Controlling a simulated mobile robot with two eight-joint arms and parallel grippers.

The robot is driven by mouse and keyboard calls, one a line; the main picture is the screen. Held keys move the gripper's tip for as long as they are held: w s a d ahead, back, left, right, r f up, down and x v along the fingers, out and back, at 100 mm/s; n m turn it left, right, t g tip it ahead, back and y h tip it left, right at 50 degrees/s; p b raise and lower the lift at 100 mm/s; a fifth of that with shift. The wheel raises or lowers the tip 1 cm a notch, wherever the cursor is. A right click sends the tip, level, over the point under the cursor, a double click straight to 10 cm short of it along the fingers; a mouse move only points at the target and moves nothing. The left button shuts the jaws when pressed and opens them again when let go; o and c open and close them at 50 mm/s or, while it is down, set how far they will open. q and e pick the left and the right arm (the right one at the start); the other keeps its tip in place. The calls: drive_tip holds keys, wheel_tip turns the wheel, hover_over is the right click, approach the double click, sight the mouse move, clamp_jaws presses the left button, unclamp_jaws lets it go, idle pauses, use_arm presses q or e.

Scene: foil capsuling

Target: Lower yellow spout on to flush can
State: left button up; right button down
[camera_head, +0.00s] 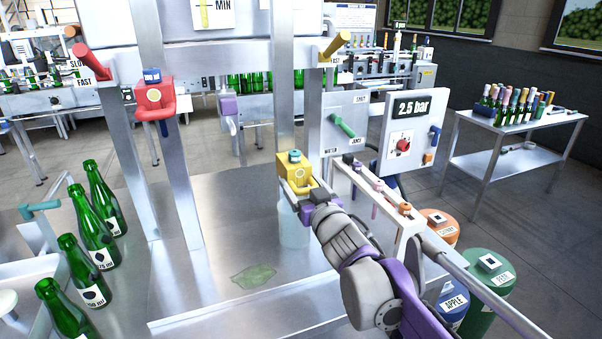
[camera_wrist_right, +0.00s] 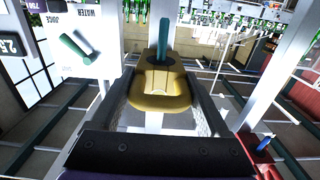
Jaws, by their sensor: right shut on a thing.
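The yellow spout (camera_head: 296,176) sits on the upright post right of the middle, with a teal knob on top. It also shows in the right wrist view (camera_wrist_right: 160,92), between the two jaws. My right gripper (camera_head: 304,192) reaches in from the lower right and is shut on the yellow spout. A pale, bluish translucent container (camera_head: 293,232), which looks like the flush can, stands on the metal table right below the spout. The gripper and spout partly cover its top, so I cannot tell whether they touch. My left gripper is not in view.
Green bottles (camera_head: 90,236) stand at the left. A red spout (camera_head: 153,101) and a lilac spout (camera_head: 229,106) hang on other posts. A green puddle (camera_head: 253,274) lies on the table (camera_head: 205,270). A control panel (camera_head: 408,135) stands behind my right arm, with coloured drums (camera_head: 489,268) beside it.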

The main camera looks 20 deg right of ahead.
drive_tip(key=shift+d+f, duration=0.1)
drive_tip(key=shift+f, duration=0.3)
drive_tip(key=shift+c, duration=0.8)
unclamp_jaws()
drive_tip(key=s, duration=1.1)
drive_tip(key=shift+d+p, duration=0.2)
drive_tip(key=shift+p, duration=0.1)
